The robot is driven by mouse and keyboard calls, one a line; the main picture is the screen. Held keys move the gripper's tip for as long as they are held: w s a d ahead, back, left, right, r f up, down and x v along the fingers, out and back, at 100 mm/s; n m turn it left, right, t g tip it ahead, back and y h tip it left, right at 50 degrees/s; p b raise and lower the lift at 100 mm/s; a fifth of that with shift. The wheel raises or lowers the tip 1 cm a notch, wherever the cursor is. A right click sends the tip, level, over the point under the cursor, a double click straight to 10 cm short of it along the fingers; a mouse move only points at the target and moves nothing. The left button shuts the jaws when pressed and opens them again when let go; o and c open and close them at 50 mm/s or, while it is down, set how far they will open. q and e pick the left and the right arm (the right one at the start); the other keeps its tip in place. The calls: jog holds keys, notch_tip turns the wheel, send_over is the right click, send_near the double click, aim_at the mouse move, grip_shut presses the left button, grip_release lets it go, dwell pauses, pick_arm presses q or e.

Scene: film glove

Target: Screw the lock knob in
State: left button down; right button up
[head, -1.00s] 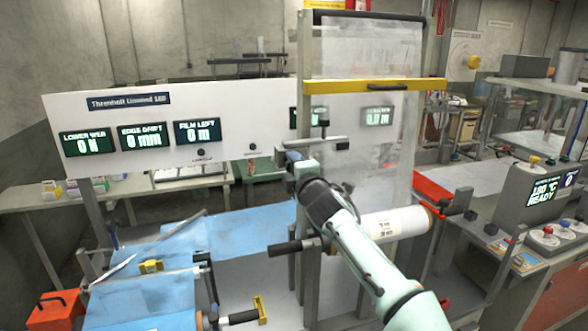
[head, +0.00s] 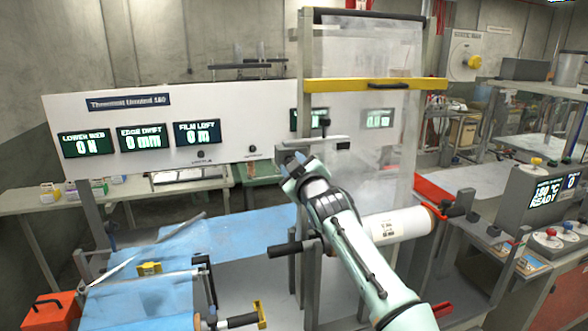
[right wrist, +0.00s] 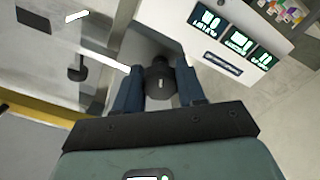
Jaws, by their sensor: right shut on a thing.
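The lock knob (right wrist: 159,80) is a dark round knob with a small light mark, seen between my fingers in the right wrist view. My right gripper (right wrist: 160,92) is shut on it, one blue-grey finger on each side. In the head view my right gripper (head: 292,168) is at the left post of the upright frame (head: 305,210), just below a grey bar (head: 322,142). There the gripper hides the knob, and its thread cannot be seen. My left gripper is not in view.
A white display panel (head: 240,112) stands behind. A clear guard with a yellow bar (head: 375,85) is above my right arm. A white film roll (head: 398,226) lies beside the forearm. Blue film (head: 235,232) covers the left bed. A heater control box (head: 535,195) stands at right.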

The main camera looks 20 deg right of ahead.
jog(key=m, duration=0.3)
jog(key=shift+f+m, duration=0.15)
jog(key=shift+m, duration=0.25)
jog(key=m+b, duration=0.1)
jog(key=m, duration=0.3)
jog(key=shift+a, duration=0.1)
jog(key=m, duration=0.4)
jog(key=shift+w, duration=0.1)
jog(key=m, duration=0.3)
jog(key=shift+a+m, duration=0.1)
jog(key=shift+m, duration=0.2)
jog(key=m, duration=0.3)
jog(key=shift+m, duration=0.4)
jog(key=m, duration=0.3)
jog(key=shift+a+m+p, duration=0.1)
jog(key=shift+m+p, duration=0.2)
jog(key=m, duration=0.3)
jog(key=shift+p, duration=0.4)
jog(key=shift+m+p, duration=0.4)
jog(key=shift+m, duration=1)
